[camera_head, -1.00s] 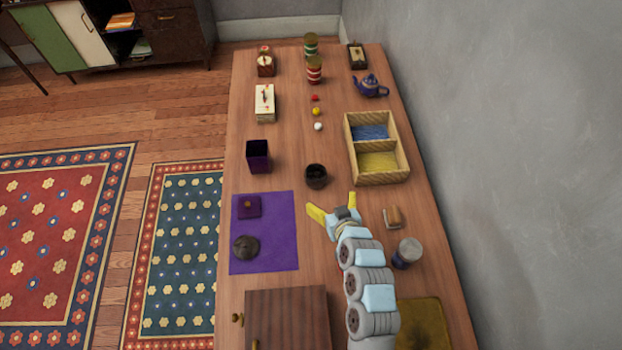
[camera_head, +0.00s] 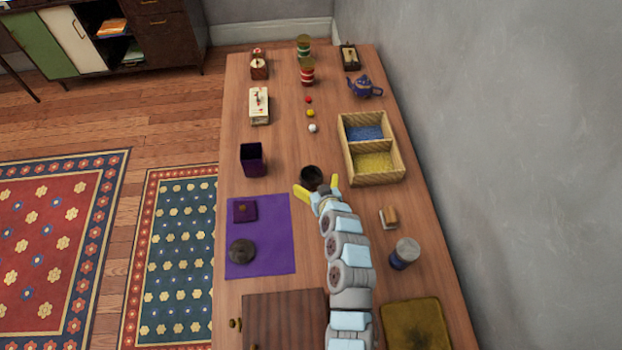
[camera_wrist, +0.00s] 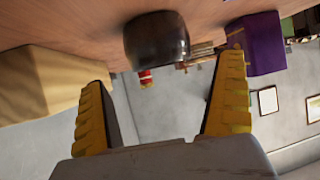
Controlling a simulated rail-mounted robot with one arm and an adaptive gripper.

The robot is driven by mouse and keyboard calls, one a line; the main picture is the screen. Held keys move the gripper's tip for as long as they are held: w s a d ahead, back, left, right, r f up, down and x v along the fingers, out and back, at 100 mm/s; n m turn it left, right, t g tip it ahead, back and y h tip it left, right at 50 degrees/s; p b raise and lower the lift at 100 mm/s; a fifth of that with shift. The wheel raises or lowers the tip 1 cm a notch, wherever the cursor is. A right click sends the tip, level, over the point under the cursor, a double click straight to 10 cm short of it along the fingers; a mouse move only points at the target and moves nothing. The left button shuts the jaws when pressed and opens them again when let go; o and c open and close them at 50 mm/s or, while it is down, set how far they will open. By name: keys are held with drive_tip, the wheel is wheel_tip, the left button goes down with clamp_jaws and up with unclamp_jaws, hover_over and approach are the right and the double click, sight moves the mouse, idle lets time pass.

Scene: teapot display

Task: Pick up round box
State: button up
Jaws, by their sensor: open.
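The round box is a dark, open-topped pot (camera_head: 310,175) standing upright near the middle of the table. In the wrist view it shows as a dark, shiny round body (camera_wrist: 157,38), upside down, beyond the fingertips and between their lines. My gripper (camera_head: 318,188) is open, with its yellow fingers spread at the near side of the box. In the wrist view the gap between the fingers (camera_wrist: 163,80) is empty. In the head view my gripper hides part of the box, and I cannot tell whether a finger touches it. A round dark lid (camera_head: 241,252) lies on the purple cloth.
A divided wicker box (camera_head: 372,179) stands close on the right. A tall purple square box (camera_head: 252,160) stands to the left. A purple cloth (camera_head: 270,262) holds a square purple lid (camera_head: 245,211). Small balls (camera_head: 310,113) lie beyond the round box. A jar (camera_head: 404,254) stands at the right.

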sight(308, 169)
drive_tip(key=shift+r+b+x, duration=0.15)
drive_tip(key=shift+x, duration=1.2)
drive_tip(key=shift+r+b+x, duration=0.15)
drive_tip(key=shift+r+x, duration=0.05)
drive_tip(key=shift+x, duration=1.1)
drive_tip(key=shift+w, duration=0.1)
drive_tip(key=c, duration=1.2)
drive_tip(key=shift+r, duration=0.1)
